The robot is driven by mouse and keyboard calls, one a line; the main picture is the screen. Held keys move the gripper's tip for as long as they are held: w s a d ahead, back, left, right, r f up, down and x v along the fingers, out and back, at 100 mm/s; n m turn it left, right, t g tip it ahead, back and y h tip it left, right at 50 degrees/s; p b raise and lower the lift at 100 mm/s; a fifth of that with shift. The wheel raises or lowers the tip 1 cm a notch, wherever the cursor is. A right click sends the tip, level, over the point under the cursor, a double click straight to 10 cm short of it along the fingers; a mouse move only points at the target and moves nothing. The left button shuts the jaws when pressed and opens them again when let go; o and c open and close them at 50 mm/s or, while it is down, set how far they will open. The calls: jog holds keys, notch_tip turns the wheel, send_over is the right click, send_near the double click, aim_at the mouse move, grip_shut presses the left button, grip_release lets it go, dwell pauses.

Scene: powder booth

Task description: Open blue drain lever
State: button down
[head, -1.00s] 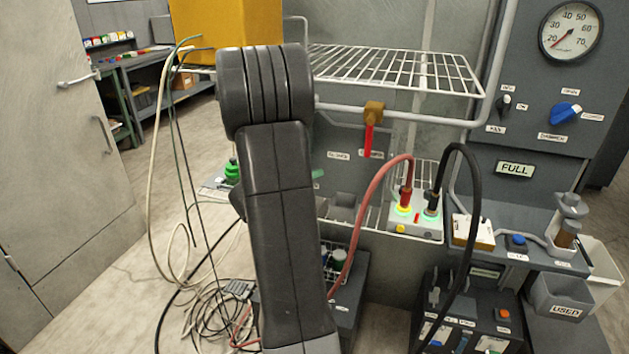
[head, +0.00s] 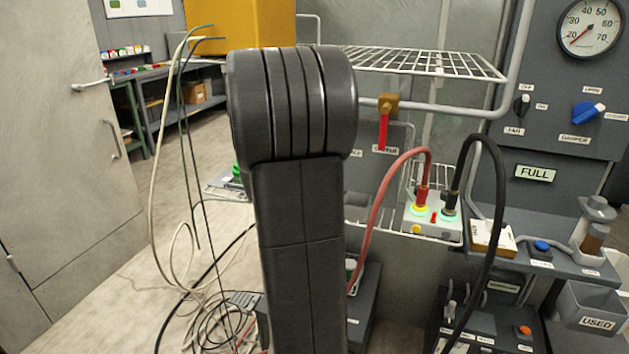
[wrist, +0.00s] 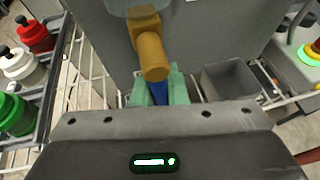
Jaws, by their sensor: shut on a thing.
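The blue drain lever (wrist: 159,93) shows in the wrist view, just below a brass valve body (wrist: 151,55). Only a short piece of the lever is visible. My gripper (wrist: 161,88) has pale green fingers, one on each side of the lever, and is shut on it. The rest of the lever is hidden behind the gripper's grey housing. In the head view my arm covers the gripper and the blue lever.
A red-handled brass valve (head: 384,122) sits on a pipe under a wire shelf (head: 425,65). Red, white and green bottles (wrist: 15,112) stand left in the wrist view. A grey bin (wrist: 232,82) is right of the lever. Red and black hoses (head: 481,240) loop at right.

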dwell(0.5)
jog(key=c, duration=1.5)
grip_release()
jog(key=shift+o, duration=0.2)
jog(key=p+v, duration=0.1)
jog(key=v, duration=1.2)
jog(key=shift+s+a+r, duration=0.15)
jog(key=shift+s, duration=0.15)
